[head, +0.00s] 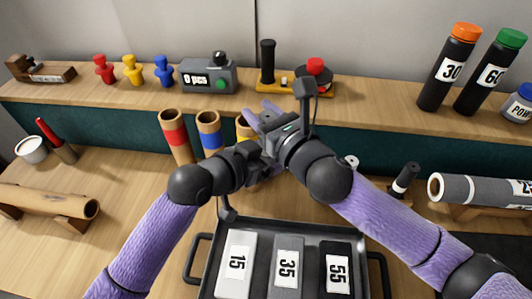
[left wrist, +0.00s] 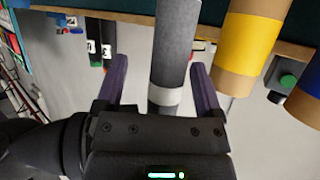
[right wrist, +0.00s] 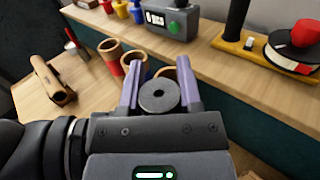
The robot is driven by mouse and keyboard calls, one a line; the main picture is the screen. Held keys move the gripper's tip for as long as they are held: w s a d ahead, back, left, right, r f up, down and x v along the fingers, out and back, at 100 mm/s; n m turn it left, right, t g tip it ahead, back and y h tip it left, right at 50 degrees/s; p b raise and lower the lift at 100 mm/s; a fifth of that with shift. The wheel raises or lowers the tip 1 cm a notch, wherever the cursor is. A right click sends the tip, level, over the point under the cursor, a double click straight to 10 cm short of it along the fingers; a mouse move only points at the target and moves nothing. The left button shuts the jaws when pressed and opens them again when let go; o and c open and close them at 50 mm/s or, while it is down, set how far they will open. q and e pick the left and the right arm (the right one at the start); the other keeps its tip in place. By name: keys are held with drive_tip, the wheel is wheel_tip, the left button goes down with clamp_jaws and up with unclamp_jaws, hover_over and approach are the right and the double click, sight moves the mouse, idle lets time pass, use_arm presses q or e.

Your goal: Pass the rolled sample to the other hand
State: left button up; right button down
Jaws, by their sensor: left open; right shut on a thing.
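The rolled sample is a grey roll with a white band (left wrist: 172,55), standing between the fingers of my left gripper (left wrist: 160,85) in the left wrist view. Gaps show on both sides of it, so the left gripper is open around it. In the head view both grippers meet above the table's middle; the right gripper's purple fingers (head: 265,114) show, and the roll is mostly hidden behind the hands.
Open cardboard tubes with red (head: 174,137), blue (head: 210,138) and yellow (head: 243,124) bands stand just behind the grippers. A dark tray (head: 214,240) with plates numbered 15, 35 and 55 lies in front. A raised shelf (head: 385,113) runs along the back, carrying a counter box (head: 208,77) and bottles.

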use_arm(q)
clamp_jaws()
use_arm(e)
drive_tip(key=shift+c, duration=1)
unclamp_jaws()
